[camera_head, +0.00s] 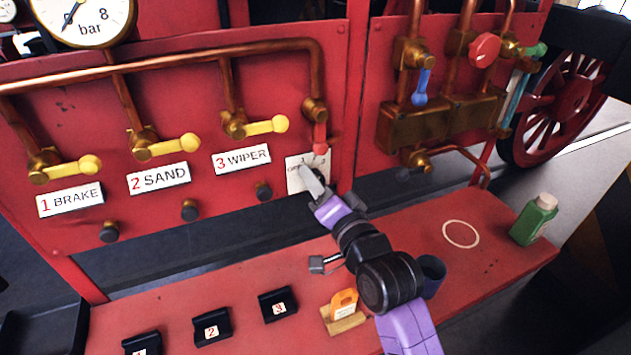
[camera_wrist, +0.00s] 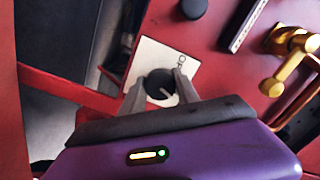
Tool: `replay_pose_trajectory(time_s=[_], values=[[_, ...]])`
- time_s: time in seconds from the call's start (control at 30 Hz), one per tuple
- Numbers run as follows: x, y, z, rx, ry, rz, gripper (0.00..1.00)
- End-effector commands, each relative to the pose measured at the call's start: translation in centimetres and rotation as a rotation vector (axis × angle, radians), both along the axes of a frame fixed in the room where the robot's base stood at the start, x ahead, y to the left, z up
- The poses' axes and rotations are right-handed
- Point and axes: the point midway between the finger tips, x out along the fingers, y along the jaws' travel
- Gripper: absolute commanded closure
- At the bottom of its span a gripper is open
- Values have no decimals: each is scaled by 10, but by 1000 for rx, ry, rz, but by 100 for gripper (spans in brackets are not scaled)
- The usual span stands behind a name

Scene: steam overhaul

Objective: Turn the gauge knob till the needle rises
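The gauge knob (camera_wrist: 159,84) is black and round with a pale pointer line. It sits on a white plate (camera_wrist: 149,58) lettered OFF in the wrist view. In the head view my gripper (camera_head: 313,183) covers the knob, and the plate (camera_head: 294,174) shows in part at the right of the red panel. My gripper (camera_wrist: 160,92) has one finger on each side of the knob, very close to it. I cannot tell whether the fingers touch it. The round bar gauge (camera_head: 92,18) is at the top left, its needle pointing to the lower left.
A red-handled valve (camera_head: 319,138) hangs just above the plate. Yellow levers (camera_head: 165,146) and copper pipes line the panel. An orange item (camera_head: 343,303), a dark cup (camera_head: 432,273) and a green bottle (camera_head: 535,220) stand on the red bench (camera_head: 490,262) below.

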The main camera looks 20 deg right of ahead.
Motion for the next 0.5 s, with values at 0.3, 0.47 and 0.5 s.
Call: replay_pose_trajectory(time_s=[0.3, 0.47, 0.5], values=[[0, 0, 0, -4, -1, 1, 100], [0, 0, 1, -36, -1, 0, 100], [0, 0, 1, -52, -2, 0, 100]])
